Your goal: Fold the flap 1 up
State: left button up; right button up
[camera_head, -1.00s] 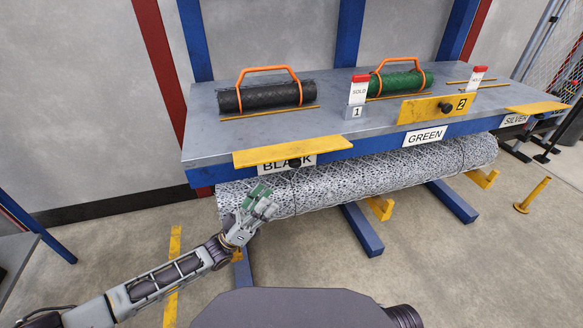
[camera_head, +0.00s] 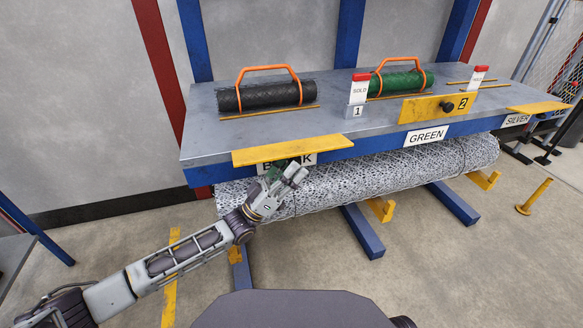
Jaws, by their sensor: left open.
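The flap at the left, which I take for flap 1, is a flat yellow plate (camera_head: 290,150) lying level along the front edge of the workbench. Its number does not show. The black knob below it is hidden or hard to make out. My left gripper (camera_head: 281,174) is open, just below this flap, in front of the BLACK label (camera_head: 303,160), and covers part of it. Whether it touches the knob or flap I cannot tell. My right gripper is not in view.
A second yellow flap (camera_head: 425,108), marked 2, stands upright behind the GREEN label (camera_head: 427,135). A third yellow flap (camera_head: 538,108) lies flat at the right. A large wire-mesh roll (camera_head: 400,175) lies under the bench edge. Black (camera_head: 265,95) and green (camera_head: 400,81) rolls with orange handles rest on top.

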pick_arm(q)
jog(key=shift+w+d+r, duration=0.1)
jog(key=shift+d+r, duration=0.05)
grip_shut()
dwell(0.4)
